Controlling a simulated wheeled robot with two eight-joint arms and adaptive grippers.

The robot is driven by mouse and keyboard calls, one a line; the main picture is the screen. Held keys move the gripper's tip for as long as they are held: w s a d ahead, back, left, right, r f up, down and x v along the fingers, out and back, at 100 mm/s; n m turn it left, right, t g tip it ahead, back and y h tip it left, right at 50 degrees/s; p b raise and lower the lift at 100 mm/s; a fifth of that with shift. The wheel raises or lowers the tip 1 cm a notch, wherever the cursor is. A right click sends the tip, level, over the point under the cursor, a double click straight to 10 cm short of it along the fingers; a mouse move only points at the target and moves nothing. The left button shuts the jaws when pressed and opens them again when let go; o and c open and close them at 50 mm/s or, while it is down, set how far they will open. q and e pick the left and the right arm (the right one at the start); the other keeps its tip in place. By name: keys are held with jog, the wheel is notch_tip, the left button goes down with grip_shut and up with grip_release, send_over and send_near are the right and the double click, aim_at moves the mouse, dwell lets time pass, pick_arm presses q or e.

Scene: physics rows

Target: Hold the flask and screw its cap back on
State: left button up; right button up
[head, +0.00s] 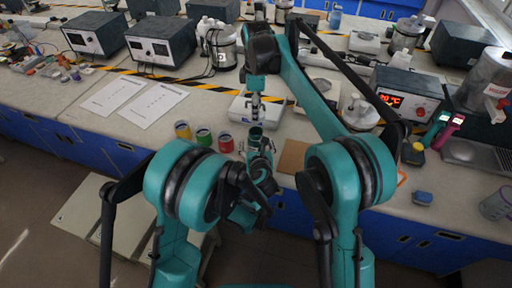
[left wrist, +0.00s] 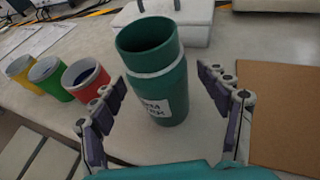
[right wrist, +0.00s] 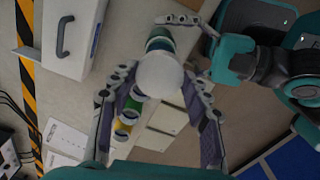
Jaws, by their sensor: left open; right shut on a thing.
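The flask (left wrist: 158,75) is a teal cylinder with a pale band and a white label, standing upright on the bench with its top open. It also shows in the head view (head: 256,137), partly hidden by my left gripper. My left gripper (left wrist: 167,85) is open, with one finger on each side of the flask and a visible gap at the right finger. My right gripper (right wrist: 162,98) is shut on the cap (right wrist: 160,75), a round white piece. In the head view my right gripper (head: 254,110) is above the flask, with the cap apart from it.
Yellow (head: 182,130), green (head: 204,136) and red (head: 226,142) cups stand left of the flask. A white box (head: 257,108) with a handle is behind it. A brown board (left wrist: 280,110) lies to the right. The bench's front edge is close.

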pick_arm(q)
jog(key=shift+w+f, duration=0.2)
jog(key=shift+w, duration=0.3)
grip_shut()
pick_arm(e)
jog(key=shift+f, duration=2.45)
jog(key=shift+f, duration=0.15)
jog(key=shift+f, duration=0.75)
jog(key=shift+f, duration=0.55)
